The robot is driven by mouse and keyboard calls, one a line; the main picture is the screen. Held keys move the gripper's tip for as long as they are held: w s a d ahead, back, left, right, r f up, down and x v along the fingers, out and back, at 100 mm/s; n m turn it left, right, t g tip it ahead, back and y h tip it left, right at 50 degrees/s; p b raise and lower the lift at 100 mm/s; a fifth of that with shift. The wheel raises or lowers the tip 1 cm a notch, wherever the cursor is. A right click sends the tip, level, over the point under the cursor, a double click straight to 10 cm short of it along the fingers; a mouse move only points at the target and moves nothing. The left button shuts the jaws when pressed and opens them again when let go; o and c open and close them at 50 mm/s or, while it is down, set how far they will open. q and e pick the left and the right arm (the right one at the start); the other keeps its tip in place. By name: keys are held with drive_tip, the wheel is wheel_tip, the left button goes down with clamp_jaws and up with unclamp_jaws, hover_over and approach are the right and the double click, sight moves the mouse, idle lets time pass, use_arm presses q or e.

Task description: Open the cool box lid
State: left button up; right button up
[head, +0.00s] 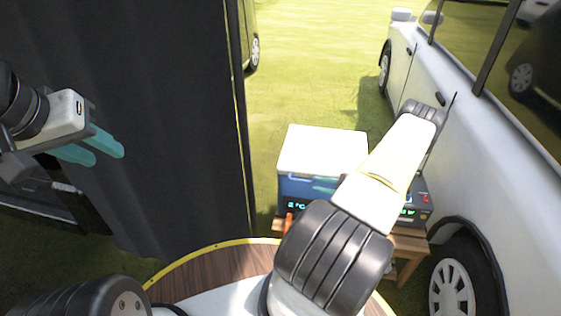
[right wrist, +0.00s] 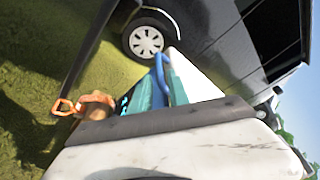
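The cool box (head: 296,190) has a blue body and a white lid (head: 320,150), which lies closed on top. It stands on a small wooden table. My right arm reaches across its right side, and the teal fingers of my right gripper (head: 325,185) are at its front, partly hidden by the arm. In the right wrist view, the fingers (right wrist: 162,88) are on either side of a blue handle (right wrist: 160,72), beside the white lid (right wrist: 197,80). Whether they press on it is unclear. My left gripper (head: 106,156) is open and empty at the far left, away from the box.
A dark device with a green display (head: 420,213) sits right of the box on the wooden table (head: 408,244). Orange-handled tools (right wrist: 65,105) are near the box. A white car (head: 480,150) stands close on the right, a dark panel (head: 180,120) on the left.

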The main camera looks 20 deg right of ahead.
sight(306, 181)
drive_tip(key=shift+x, duration=3.9)
drive_tip(key=shift+f, duration=0.1)
clamp_jaws()
